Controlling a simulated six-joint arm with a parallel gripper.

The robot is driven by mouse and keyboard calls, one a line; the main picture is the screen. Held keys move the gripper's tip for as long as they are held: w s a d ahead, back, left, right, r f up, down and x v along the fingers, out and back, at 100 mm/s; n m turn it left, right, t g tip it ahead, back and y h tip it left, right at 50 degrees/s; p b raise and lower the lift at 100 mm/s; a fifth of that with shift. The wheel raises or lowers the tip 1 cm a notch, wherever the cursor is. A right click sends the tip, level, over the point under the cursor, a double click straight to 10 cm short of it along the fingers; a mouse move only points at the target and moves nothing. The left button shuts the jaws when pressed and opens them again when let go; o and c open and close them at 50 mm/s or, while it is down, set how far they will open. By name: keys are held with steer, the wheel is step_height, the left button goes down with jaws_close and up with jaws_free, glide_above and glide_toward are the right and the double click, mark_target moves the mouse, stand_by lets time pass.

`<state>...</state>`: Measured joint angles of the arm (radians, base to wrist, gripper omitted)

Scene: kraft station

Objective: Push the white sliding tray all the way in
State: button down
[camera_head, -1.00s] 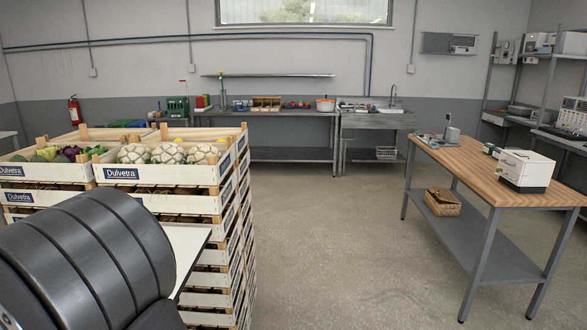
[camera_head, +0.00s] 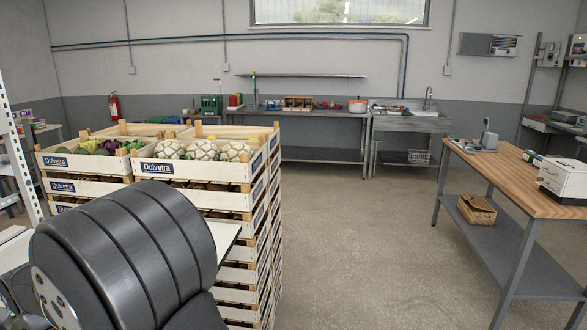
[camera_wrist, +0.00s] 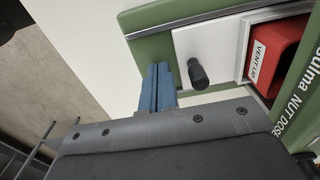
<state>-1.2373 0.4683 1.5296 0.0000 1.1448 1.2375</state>
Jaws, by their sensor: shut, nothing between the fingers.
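In the wrist view, a white sliding tray (camera_wrist: 214,42) sits in a green housing (camera_wrist: 147,22) with lettering along its edge. A black knob (camera_wrist: 198,73) stands out from the tray. A red part (camera_wrist: 278,52) with a label reading "VENT LID" shows at the tray's right, inside a white-framed opening. I cannot tell whether the fingers touch the tray. The head view does not show the tray or my gripper.
In the head view, stacked vegetable crates (camera_head: 205,195) stand close beyond my dark arm, with a white tabletop (camera_head: 226,238) between. A wooden-topped workbench (camera_head: 510,180) is at the right. The floor (camera_head: 350,230) between is clear. A metal rack (camera_head: 18,160) stands at the left.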

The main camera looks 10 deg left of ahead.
steer(key=shift+r, duration=0.1)
step_height(320, 180, up, 7)
stand_by(0.7)
step_height(320, 180, down, 7)
steer(key=shift+f, duration=0.15)
steer(key=shift+a, duration=0.15)
stand_by(0.5)
